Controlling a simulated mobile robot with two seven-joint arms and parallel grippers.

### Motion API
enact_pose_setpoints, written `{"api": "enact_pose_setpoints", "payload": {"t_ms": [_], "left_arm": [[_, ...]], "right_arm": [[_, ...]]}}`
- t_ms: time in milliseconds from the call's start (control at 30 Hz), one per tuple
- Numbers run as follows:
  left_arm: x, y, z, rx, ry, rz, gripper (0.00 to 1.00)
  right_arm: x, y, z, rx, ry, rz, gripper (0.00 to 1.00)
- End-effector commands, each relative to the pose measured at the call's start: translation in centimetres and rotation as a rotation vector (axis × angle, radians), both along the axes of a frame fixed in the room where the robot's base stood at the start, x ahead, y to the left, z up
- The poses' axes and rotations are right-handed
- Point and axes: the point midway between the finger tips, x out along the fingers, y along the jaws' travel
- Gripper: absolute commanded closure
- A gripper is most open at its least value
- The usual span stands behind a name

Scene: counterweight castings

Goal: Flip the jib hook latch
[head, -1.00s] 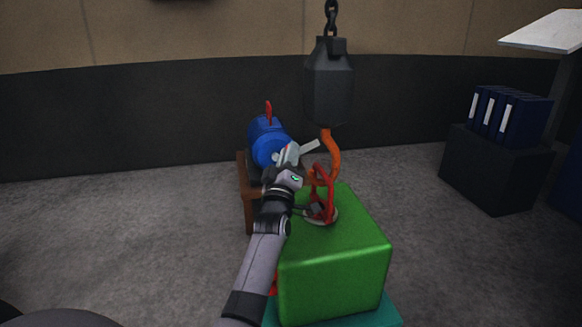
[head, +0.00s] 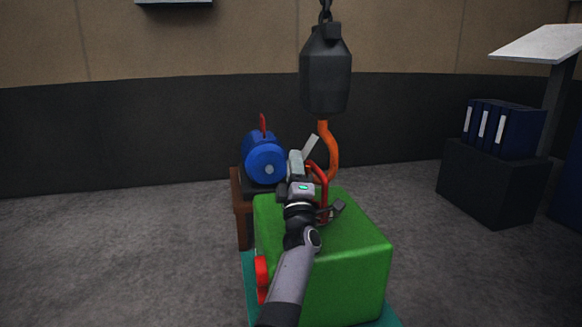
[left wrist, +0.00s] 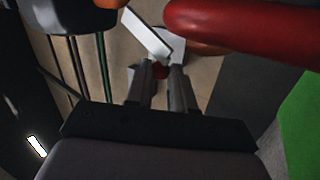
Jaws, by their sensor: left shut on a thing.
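The orange hook (head: 331,150) hangs from a dark hook block (head: 326,75) above the green casting (head: 345,250). A red lifting loop (head: 322,185) stands on the casting at the hook's lower end; whether the hook passes through it is unclear. The pale latch strip (head: 311,144) tilts up to the right beside the hook. My left gripper (head: 296,160) is just left of the hook. In the left wrist view its jaws (left wrist: 160,78) are shut on the latch, at a small red part below the pale strip (left wrist: 145,34). The red loop (left wrist: 240,30) crosses close by.
A blue motor-like machine (head: 264,158) sits on a brown stand (head: 242,210) behind the casting at left. A dark cabinet (head: 485,183) with blue binders (head: 490,122) stands at right, near a pale-topped stand (head: 540,43). The grey floor is open on both sides.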

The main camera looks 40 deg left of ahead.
Motion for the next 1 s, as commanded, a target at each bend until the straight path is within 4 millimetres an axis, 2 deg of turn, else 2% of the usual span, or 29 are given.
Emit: {"api": "enact_pose_setpoints", "payload": {"t_ms": [33,800,833,867,1000], "left_arm": [[0.19,-0.05,-0.99,-0.005,0.019,-0.004,1.00],[0.30,-0.13,-1.27,-0.007,0.024,-0.005,1.00],[0.30,-0.13,-1.27,-0.007,0.024,-0.005,0.74],[0.30,-0.13,-1.27,-0.007,0.024,-0.005,0.67],[0.25,-0.10,-1.06,-0.005,0.019,-0.004,0.67]], "right_arm": [[0.03,0.06,-0.08,0.003,0.000,0.001,1.00],[0.03,0.19,-0.11,0.011,0.001,0.003,1.00],[0.03,0.19,-0.11,0.011,0.001,0.003,1.00],[0.03,0.19,-0.11,0.011,0.001,0.003,1.00],[0.05,0.19,-0.09,0.010,0.000,0.003,1.00]]}}
